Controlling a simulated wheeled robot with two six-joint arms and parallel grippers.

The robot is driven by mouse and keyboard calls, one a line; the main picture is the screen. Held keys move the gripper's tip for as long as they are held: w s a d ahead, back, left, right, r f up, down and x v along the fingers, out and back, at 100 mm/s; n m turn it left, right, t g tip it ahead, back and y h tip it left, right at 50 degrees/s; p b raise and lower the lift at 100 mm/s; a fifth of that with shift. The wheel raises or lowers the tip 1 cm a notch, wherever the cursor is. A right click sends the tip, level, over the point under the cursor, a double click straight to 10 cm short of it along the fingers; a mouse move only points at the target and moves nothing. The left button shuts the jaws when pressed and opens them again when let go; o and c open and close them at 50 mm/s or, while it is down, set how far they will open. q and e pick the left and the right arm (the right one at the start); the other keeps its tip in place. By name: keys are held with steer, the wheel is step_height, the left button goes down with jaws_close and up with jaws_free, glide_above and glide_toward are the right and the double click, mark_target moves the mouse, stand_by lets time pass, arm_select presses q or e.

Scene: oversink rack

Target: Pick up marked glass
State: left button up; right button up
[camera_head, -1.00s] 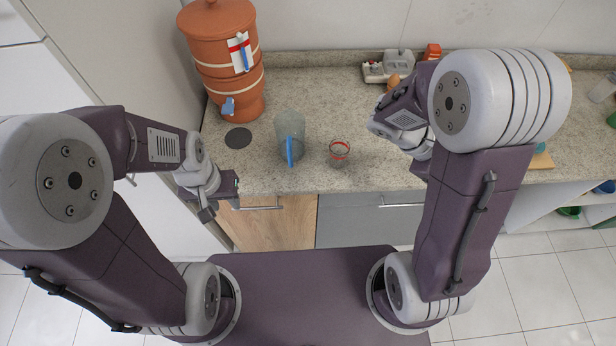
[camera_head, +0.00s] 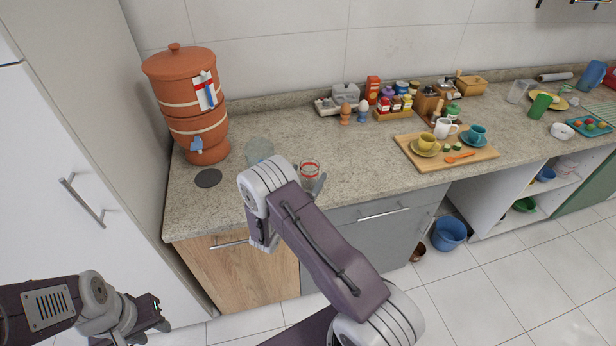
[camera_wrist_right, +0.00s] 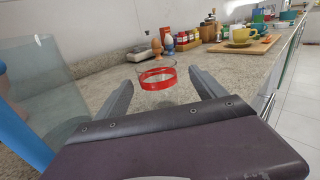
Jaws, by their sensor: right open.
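The marked glass (camera_head: 310,166) is clear with a red band and stands upright on the counter near its front edge. My right gripper (camera_head: 313,183) is at the glass, partly hidden by its own arm. In the right wrist view, the glass (camera_wrist_right: 158,90) stands between the two spread fingers of my right gripper (camera_wrist_right: 160,78), with a gap showing on each side.
A clear pitcher (camera_head: 259,150) stands left of the glass; its blue handle (camera_wrist_right: 22,140) is close to my right gripper. A clay water dispenser (camera_head: 190,110) stands at the back left. Egg cups (camera_head: 346,114) and a board with cups (camera_head: 440,158) are to the right.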

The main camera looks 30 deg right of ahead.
mark_target(313, 166)
steer(key=shift+w+d+f, duration=0.1)
steer(key=shift+w+d, duration=0.05)
steer(key=shift+d, duration=0.1)
steer(key=p+x, duration=0.1)
steer(key=x, duration=0.3)
steer(key=shift+w+d, duration=0.4)
steer(key=shift+d, duration=0.05)
steer(key=c, duration=1.6)
